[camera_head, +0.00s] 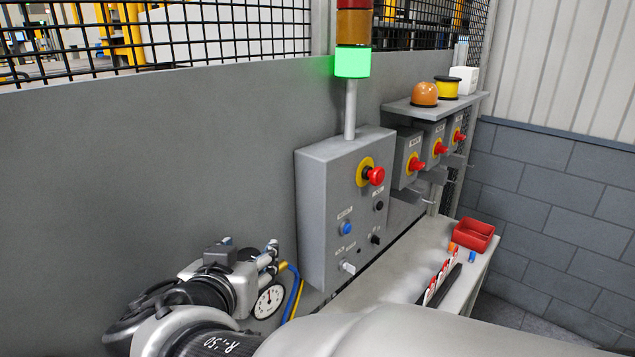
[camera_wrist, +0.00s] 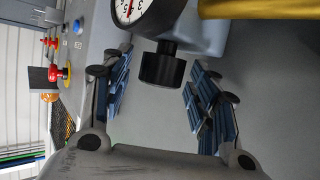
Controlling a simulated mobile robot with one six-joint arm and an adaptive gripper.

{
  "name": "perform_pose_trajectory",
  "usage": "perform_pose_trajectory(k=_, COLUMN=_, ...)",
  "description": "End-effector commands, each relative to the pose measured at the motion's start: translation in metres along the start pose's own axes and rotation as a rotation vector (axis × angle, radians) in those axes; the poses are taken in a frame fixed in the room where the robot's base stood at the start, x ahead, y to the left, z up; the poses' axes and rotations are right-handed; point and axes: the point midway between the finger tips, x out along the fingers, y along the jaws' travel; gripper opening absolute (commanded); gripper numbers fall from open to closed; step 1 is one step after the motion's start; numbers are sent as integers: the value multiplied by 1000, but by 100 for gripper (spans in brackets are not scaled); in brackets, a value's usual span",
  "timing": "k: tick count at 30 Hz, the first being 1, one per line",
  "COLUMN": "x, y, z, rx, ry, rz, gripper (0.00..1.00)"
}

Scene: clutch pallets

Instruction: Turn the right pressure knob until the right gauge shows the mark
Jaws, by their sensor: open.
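In the wrist view a black knob (camera_wrist: 162,69) sits below a round white gauge (camera_wrist: 132,10) with a black rim. The gauge is cut off by the top edge, so its full reading does not show. My gripper (camera_wrist: 160,60) is open, with one blue-padded finger on each side of the knob. Clear gaps show between the pads and the knob. In the head view the gauge (camera_head: 268,302) shows whole, with a white dial and a dark needle pointing roughly upward; the mark is too small to make out. The knob and my fingers cannot be made out there.
A grey control box (camera_head: 325,220) with a red emergency button (camera_head: 376,176) hangs to the right of the gauge. Blue and yellow hoses (camera_head: 293,288) run between them. A bench (camera_head: 385,272) with a red bin (camera_head: 473,235) stands further right. A yellow bar (camera_wrist: 255,9) crosses the wrist view's top right.

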Motion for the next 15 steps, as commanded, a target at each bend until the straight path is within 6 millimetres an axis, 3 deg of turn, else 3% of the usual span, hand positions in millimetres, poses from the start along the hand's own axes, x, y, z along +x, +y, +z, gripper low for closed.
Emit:
perform_pose_trajectory(k=12, x=0, y=0, z=5, rx=-1, ry=-1, rz=-2, gripper=55)
perform_pose_trajectory(k=15, x=0, y=0, z=4, rx=-1, ry=-1, rz=-1, gripper=48)
